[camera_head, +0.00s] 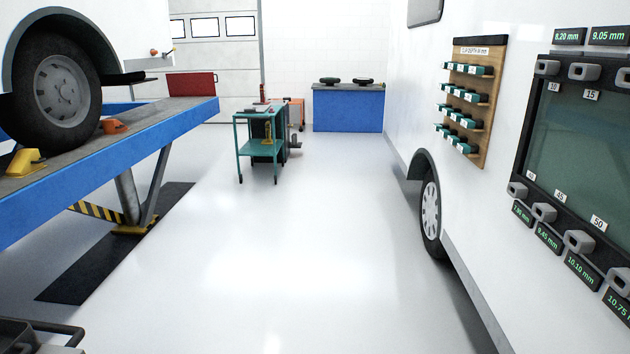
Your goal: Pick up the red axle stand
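A small upright red object (263,92) stands on or just behind the top of a green trolley (257,112) in the middle distance. It may be the red axle stand, but it is too small to tell.
A blue lift ramp (120,158) carrying a vehicle wheel (62,90) runs along the left. A white motorhome with a wheel (430,210) and a clip rack (467,100) lines the right. A blue cabinet (348,109) stands at the back. The central floor is clear.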

